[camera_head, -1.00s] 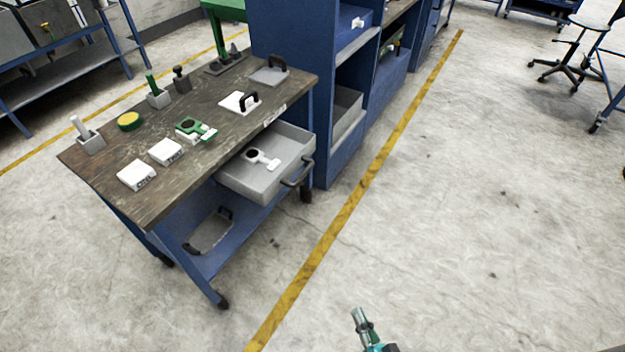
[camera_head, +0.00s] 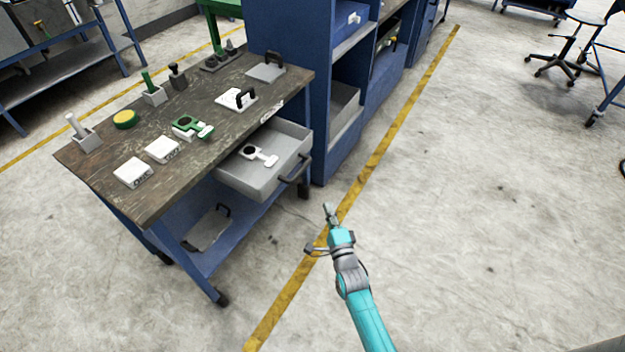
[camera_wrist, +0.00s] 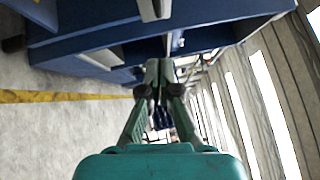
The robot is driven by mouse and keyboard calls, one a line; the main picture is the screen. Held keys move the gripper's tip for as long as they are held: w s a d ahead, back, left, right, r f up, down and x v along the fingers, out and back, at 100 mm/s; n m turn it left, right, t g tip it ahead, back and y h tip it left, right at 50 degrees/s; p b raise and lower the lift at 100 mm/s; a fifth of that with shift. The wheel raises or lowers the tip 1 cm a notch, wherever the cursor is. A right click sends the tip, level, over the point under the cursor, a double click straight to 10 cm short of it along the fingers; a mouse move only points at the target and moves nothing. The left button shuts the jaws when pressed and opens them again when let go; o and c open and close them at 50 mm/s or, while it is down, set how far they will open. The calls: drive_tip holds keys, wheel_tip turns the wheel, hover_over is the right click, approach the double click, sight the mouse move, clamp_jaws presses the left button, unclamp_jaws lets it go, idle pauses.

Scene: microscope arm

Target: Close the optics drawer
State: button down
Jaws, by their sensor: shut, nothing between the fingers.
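The optics drawer (camera_head: 240,181) is a grey tray pulled out from under the right end of the workbench top. It has a dark bar handle (camera_head: 296,169) on its front. A white piece with a dark round opening (camera_head: 257,155) lies inside it. My gripper (camera_head: 328,209) is shut and empty, in front of the drawer, to the right of and below the handle in the head view, and apart from it. Its closed fingers also show in the wrist view (camera_wrist: 158,72). I cannot clearly make out the drawer in the wrist view.
The workbench top (camera_head: 95,160) carries white boxes (camera_head: 133,172), a green-and-white holder (camera_head: 192,127), a yellow-topped disc (camera_head: 125,119) and handled plates. A blue shelf unit (camera_head: 290,60) stands beyond the drawer. The floor to the right is clear around a yellow line (camera_head: 375,160).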

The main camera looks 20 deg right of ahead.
drive_tip(key=a+x, duration=0.2)
drive_tip(key=x, duration=1.1)
drive_tip(key=shift+w+a+r, duration=0.15)
drive_tip(key=shift+a+r, duration=0.1)
drive_tip(key=shift+a, duration=0.15)
